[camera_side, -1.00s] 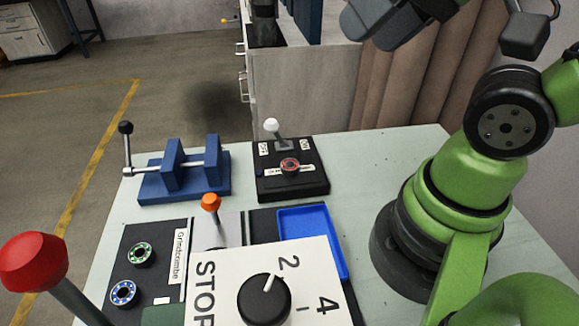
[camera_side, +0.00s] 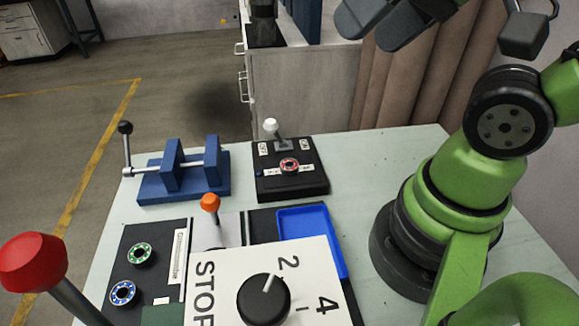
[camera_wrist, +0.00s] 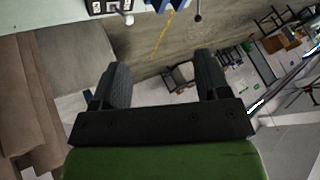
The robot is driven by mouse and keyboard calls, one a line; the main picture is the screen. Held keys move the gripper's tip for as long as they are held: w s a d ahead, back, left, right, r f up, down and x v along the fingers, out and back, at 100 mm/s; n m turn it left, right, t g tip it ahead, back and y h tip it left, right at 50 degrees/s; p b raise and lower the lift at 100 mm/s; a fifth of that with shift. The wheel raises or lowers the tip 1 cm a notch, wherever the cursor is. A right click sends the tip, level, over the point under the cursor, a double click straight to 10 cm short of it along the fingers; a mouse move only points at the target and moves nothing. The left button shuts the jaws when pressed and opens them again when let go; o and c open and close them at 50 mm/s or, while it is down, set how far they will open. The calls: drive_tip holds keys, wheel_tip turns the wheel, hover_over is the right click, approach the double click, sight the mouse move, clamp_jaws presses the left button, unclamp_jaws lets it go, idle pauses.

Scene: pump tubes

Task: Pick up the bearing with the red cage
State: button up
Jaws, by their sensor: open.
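The bearing with the red cage (camera_side: 289,166) lies on the black switch box (camera_side: 315,185), in front of its white-knobbed lever. My gripper (camera_side: 372,27) is high at the top of the side view, up and to the right of that bearing and well apart from it. In the wrist view my gripper (camera_wrist: 163,78) is open, with nothing between its two dark fingers. A part of the black box (camera_wrist: 97,6) shows at the top edge of the wrist view; the red bearing cannot be made out there.
A green bearing (camera_side: 140,253) and a blue bearing (camera_side: 123,292) lie on a dark panel at the left. A blue vise (camera_side: 185,172), an orange-knobbed lever (camera_side: 210,203), a blue tray (camera_side: 343,262) and a large dial (camera_side: 264,300) stand around. The table right of the box is clear.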

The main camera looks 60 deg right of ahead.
drive_tip(key=n+g+h, duration=0.2)
drive_tip(key=n+g, duration=0.5)
drive_tip(key=n, duration=2.1)
hover_over(289, 164)
drive_tip(key=f, duration=2.2)
drive_tip(key=shift+a+f, duration=0.2)
drive_tip(key=shift+a, duration=0.05)
drive_tip(key=shift+d+f, duration=0.15)
drive_tip(key=shift+f, duration=1.3)
drive_tip(key=shift+d+f, duration=0.1)
drive_tip(key=shift+f, duration=1.3)
drive_tip(key=c, duration=1)
drive_tip(key=shift+c, duration=0.2)
